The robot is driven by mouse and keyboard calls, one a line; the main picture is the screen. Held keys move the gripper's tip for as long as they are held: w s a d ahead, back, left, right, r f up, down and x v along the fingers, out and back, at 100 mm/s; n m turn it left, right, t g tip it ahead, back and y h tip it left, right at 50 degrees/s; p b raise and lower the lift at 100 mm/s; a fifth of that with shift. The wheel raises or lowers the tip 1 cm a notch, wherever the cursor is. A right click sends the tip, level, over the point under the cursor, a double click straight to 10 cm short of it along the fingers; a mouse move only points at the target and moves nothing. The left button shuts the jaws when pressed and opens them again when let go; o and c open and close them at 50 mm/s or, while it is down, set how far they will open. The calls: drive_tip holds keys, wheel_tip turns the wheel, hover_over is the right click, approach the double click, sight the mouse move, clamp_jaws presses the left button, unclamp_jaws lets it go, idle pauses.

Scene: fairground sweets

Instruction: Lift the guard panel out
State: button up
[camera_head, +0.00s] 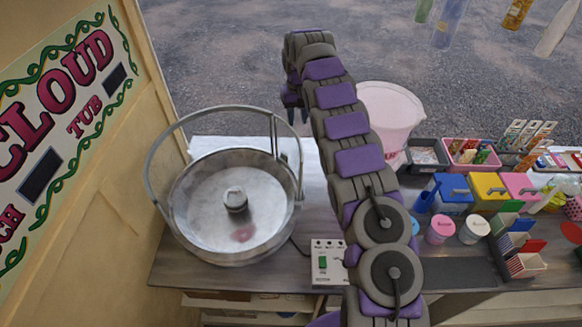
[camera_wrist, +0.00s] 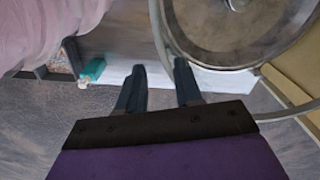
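A wide metal bowl (camera_head: 190,240) with a central spinner head (camera_head: 235,198) stands at the left of the counter. A grey metal hoop (camera_head: 150,165) rises around its back and sides. I cannot make out a separate guard panel with certainty. My gripper (camera_head: 294,113) is above and behind the counter, right of the bowl, partly hidden by my arm. In the wrist view my gripper (camera_wrist: 160,78) has its two dark fingers apart with nothing between them. The bowl (camera_wrist: 235,45) and hoop (camera_wrist: 165,45) show at upper right there, beyond the fingertips.
A control box (camera_head: 328,262) sits right of the bowl. A pink tub (camera_head: 392,112) stands behind my arm. Coloured boxes (camera_head: 488,190), small cups (camera_head: 440,229) and trays crowd the right. A sign wall (camera_head: 110,165) bounds the left. A pale sheet (camera_head: 215,145) lies behind the bowl.

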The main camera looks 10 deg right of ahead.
hover_over(297, 146)
drive_tip(key=w+d, duration=0.1)
drive_tip(key=w, duration=0.1)
wheel_tip(297, 146, down, 4)
wheel_tip(297, 146, down, 9)
drive_tip(key=shift+s+a+f+p, duration=0.1)
drive_tip(key=shift+f+p, duration=0.05)
drive_tip(key=shift+p, duration=0.35)
drive_tip(key=shift+a+f, duration=0.1)
drive_tip(key=shift+a, duration=0.65)
drive_tip(key=c, duration=0.3)
drive_tip(key=shift+c, duration=0.8)
drive_tip(key=shift+d, duration=0.55)
clamp_jaws()
